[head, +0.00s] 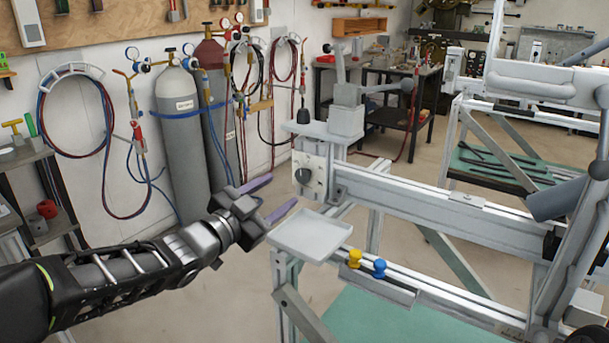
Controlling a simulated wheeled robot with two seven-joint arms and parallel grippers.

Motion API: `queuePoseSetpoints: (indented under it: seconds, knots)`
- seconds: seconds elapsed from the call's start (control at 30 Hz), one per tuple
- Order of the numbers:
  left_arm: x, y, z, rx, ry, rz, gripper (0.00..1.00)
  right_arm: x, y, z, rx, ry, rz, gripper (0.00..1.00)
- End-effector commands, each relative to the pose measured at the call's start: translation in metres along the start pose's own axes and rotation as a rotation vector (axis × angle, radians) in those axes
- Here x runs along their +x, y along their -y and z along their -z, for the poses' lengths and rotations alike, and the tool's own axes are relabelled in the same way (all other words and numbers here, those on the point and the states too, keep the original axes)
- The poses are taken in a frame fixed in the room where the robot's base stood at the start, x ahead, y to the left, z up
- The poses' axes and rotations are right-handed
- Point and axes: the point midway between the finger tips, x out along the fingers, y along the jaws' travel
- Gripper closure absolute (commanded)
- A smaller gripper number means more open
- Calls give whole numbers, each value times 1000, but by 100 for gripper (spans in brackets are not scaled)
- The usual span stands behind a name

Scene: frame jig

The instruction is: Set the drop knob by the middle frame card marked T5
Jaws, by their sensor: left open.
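A light panel (318,172) on the near end of the frame jig's beam carries a dark round dial knob (302,177) with small marks around it; its exact setting is too small to read. A second black knob (303,116) sits on the flat grey plate above. A small pale plate (467,199) lies on top of the beam; I cannot read any T5 mark on it or pick out the middle frame card. My left gripper (283,196) is open and empty, with its two purple-grey fingers pointing toward the panel, a little left of it. My right gripper is not in view.
A grey tray (302,238) sits just below the panel. A yellow knob (355,258) and a blue knob (380,268) stand on the lower rail. Gas cylinders (180,130) and looped hoses line the left wall. Open floor lies between the wall and the jig.

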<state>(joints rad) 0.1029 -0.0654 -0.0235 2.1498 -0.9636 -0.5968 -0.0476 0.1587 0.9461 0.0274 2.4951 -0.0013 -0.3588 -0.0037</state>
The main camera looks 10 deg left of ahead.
Motion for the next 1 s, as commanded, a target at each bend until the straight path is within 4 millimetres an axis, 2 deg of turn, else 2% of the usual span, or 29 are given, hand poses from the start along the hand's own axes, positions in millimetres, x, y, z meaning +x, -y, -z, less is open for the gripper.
queuePoseSetpoints:
  seconds: [0.23, 0.37, 0.8, 1.0]
  knots:
    - [1, 0, 0, -1, 0, 0, 46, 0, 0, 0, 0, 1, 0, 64]
    - [8, 0, -1, -1, 1, -1, 46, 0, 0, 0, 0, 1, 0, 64]
    - [70, 0, 0, -1, 0, -1, 46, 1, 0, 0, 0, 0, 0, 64]
    - [78, 0, 0, 0, 1, 0, 46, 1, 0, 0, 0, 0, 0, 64]
